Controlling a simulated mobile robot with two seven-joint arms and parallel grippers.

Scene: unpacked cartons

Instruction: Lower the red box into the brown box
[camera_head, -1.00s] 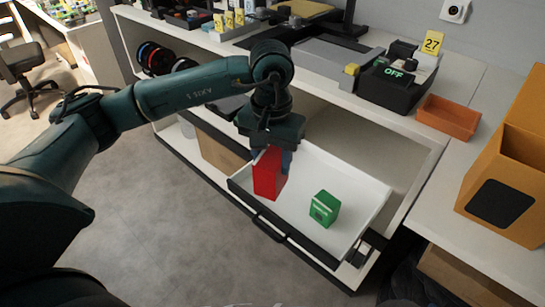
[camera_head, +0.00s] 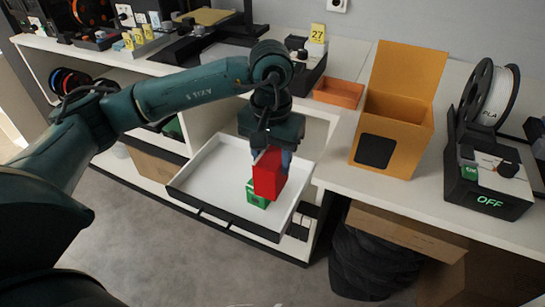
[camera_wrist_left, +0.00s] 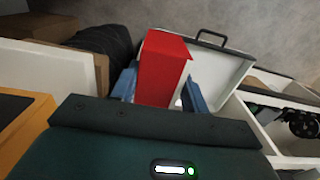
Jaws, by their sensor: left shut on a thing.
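The red box (camera_head: 268,174) hangs upright in my left gripper (camera_head: 271,156), above the white open drawer and in front of the green box. In the left wrist view the red box (camera_wrist_left: 163,68) sits between the two blue fingers, which are shut on it. The brown box (camera_head: 392,138), orange-brown with a raised lid and a dark square on its front, stands open on the counter to the right of my gripper. The inside bottom of the brown box is hidden. My right gripper is not in view.
A green box (camera_head: 256,196) stands in the white drawer (camera_head: 205,172), partly hidden by the red box. An orange tray (camera_head: 339,92) lies left of the brown box. A spool device (camera_head: 488,180) stands to its right. Cardboard (camera_head: 405,228) is below the counter.

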